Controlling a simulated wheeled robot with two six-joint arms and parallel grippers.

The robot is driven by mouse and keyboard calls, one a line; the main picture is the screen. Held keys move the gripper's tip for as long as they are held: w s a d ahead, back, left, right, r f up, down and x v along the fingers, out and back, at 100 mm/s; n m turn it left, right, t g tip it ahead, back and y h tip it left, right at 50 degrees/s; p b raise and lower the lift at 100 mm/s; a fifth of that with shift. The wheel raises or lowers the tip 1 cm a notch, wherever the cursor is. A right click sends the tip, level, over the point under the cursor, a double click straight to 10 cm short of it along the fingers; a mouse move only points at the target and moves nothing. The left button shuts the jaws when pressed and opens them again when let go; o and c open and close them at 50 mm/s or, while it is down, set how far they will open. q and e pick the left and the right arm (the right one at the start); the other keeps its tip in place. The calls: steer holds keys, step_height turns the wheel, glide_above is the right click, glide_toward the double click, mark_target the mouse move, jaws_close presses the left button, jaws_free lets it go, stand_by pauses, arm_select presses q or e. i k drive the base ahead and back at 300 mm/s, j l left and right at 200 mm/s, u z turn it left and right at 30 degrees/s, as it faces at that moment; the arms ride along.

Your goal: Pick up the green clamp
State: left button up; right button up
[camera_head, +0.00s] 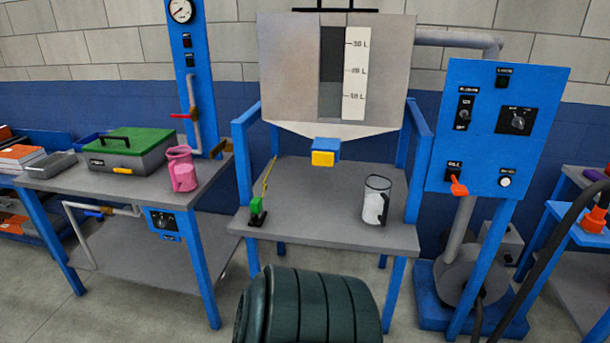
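A small green clamp (256,206) with a black base stands at the left front edge of the grey middle table (315,228). A thin yellow rod or strip rises from it, leaning slightly right. Neither of my grippers shows in the head view, so I cannot see where they are relative to the clamp.
A clear jug (377,200) with white contents stands at the table's right. A yellow-and-blue outlet (324,156) hangs over its middle. A dark green ribbed rounded body (309,308) sits in front. A pink jug (182,172) and a green-lidded box (130,147) are on the left table.

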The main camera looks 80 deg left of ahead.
mark_target(257, 206)
steer(key=u, duration=2.95)
